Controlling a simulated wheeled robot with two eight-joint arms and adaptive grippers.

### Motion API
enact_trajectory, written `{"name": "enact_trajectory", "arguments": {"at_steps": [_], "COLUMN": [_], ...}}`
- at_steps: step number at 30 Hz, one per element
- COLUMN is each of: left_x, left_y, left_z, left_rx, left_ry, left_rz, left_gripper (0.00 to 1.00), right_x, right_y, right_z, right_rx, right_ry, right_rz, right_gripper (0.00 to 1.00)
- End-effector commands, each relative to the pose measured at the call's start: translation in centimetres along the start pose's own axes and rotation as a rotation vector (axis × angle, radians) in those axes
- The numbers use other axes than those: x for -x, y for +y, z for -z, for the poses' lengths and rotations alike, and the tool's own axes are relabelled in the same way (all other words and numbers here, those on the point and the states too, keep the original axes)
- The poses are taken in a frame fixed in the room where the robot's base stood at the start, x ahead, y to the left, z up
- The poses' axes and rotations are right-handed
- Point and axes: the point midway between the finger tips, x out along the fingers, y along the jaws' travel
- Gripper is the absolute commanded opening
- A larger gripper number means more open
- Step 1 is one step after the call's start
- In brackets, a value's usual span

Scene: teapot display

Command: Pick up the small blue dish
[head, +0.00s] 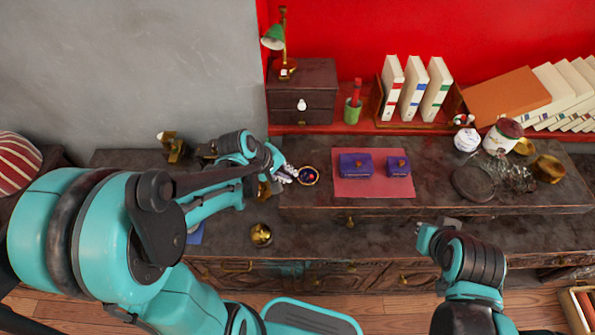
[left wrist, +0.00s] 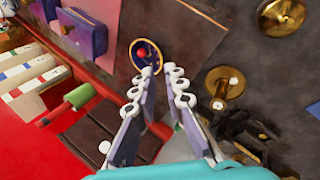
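The small blue dish (head: 316,177) has a gold rim and sits on the dark wooden cabinet top, just left of the pink mat. A small red thing lies in it. It also shows in the left wrist view (left wrist: 148,65), just beyond the fingertips. My left gripper (head: 289,174) is beside the dish on its left in the head view. In the left wrist view its fingers (left wrist: 161,71) are apart with nothing between them; one tip overlaps the dish's rim, and I cannot tell whether it touches. My right gripper (head: 448,224) is at the cabinet's front, mostly hidden by its own arm.
Two purple boxes (head: 355,165) (head: 398,167) stand on the pink mat (head: 372,188). A brass piece (head: 261,235) is on the lower ledge. A small drawer chest (head: 303,90), a green cup (head: 352,112) and books (head: 412,90) stand behind. Jars and a dark round plate (head: 472,183) are at right.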

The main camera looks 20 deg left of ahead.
Motion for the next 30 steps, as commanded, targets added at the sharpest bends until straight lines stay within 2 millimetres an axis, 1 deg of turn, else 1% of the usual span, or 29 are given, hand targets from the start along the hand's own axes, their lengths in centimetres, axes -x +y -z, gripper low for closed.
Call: {"name": "enact_trajectory", "arguments": {"at_steps": [10, 15, 18, 21, 26, 27, 28, 30], "left_x": [-4.0, -6.8, -7.8, -8.1, -8.0, -8.0, -8.0, -8.0], "left_y": [-0.1, 0.0, 0.1, 0.2, 0.2, 0.2, 0.2, 0.2], "left_z": [0.1, 0.2, 0.2, 0.2, 0.2, 0.2, 0.2, 0.2], "left_rx": [0.014, 0.013, 0.012, 0.013, 0.013, 0.013, 0.013, 0.013], "left_ry": [-0.007, -0.007, -0.007, -0.006, -0.005, -0.005, -0.005, -0.005], "left_rz": [-0.002, -0.002, -0.002, -0.002, -0.002, -0.002, -0.002, -0.002], "left_gripper": [0.12, 0.12, 0.12, 0.12, 0.12, 0.09, 0.01, 0.0], "right_x": [-1.5, -2.7, -3.0, -3.0, -2.9, -2.9, -2.9, -2.9], "right_y": [0.0, 0.0, 0.0, 0.0, 0.0, 0.0, 0.0, 0.0], "right_z": [-1.1, -2.0, -2.2, -2.2, -2.1, -2.1, -2.1, -2.1], "right_rx": [0.0, 0.0, 0.0, 0.0, 0.0, 0.0, 0.0, 0.0], "right_ry": [0.0, 0.0, 0.0, 0.0, 0.0, 0.0, 0.0, 0.0], "right_rz": [0.0, 0.0, 0.0, 0.0, 0.0, 0.0, 0.0, 0.0], "right_gripper": [0.0, 0.0, 0.0, 0.0, 0.0, 0.0, 0.0, 0.0]}}
